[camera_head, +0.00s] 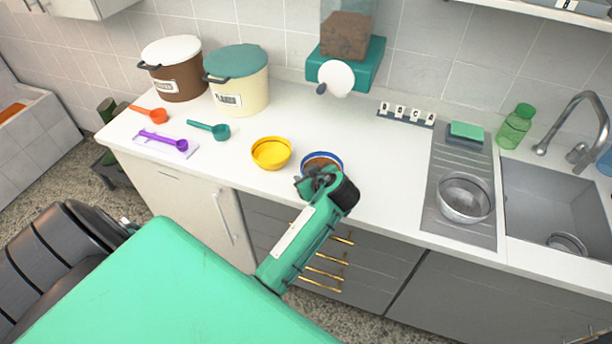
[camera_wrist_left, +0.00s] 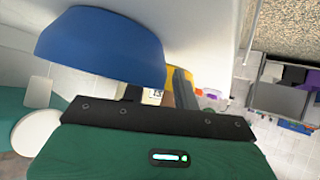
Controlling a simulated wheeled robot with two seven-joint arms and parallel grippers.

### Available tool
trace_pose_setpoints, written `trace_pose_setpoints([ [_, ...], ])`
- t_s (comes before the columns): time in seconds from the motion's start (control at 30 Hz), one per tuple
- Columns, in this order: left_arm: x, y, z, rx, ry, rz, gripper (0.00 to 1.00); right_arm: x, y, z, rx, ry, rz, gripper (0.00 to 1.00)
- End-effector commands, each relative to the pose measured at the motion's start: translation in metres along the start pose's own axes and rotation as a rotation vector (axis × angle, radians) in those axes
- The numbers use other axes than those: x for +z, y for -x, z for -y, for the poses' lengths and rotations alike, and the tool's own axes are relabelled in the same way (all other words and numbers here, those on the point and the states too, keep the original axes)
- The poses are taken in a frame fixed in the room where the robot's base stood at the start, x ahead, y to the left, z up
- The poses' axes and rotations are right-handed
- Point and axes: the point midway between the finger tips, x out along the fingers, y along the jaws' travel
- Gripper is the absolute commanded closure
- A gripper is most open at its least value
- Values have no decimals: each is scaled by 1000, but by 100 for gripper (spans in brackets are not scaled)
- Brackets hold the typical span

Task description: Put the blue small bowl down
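The small blue bowl (camera_head: 322,158) has a blue rim and brown contents. It is at the counter's front edge in the head view, partly hidden by my left gripper (camera_head: 322,180). In the left wrist view the blue bowl (camera_wrist_left: 100,48) fills the upper left, its rim at the fingers. My left gripper appears shut on the bowl's near rim. The bowl looks level, at or just above the counter; I cannot tell if it touches. My right gripper is in neither view.
A yellow bowl (camera_head: 271,153) stands just left on the white counter (camera_head: 310,118). Teal (camera_head: 215,129), purple (camera_head: 165,142) and orange (camera_head: 152,114) scoops lie farther left. A dispenser (camera_head: 345,65) stands behind. A steel bowl (camera_head: 465,198) sits on the drainboard beside the sink. The counter right of the blue bowl is clear.

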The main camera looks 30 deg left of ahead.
Motion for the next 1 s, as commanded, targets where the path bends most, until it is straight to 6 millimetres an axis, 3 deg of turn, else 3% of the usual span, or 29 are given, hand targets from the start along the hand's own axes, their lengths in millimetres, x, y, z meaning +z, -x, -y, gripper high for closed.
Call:
trace_pose_setpoints([
  [0.17, -4, 2, -1, 0, 0, -1, 70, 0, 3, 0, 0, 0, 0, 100],
  [0.27, -4, 16, -1, 2, 0, 3, 70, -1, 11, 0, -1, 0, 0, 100],
  [0.7, -4, 104, -1, 0, 1, 2, 70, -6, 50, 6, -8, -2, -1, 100],
  [1.0, -2, 122, 0, 0, 0, 0, 70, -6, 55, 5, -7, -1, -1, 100],
])
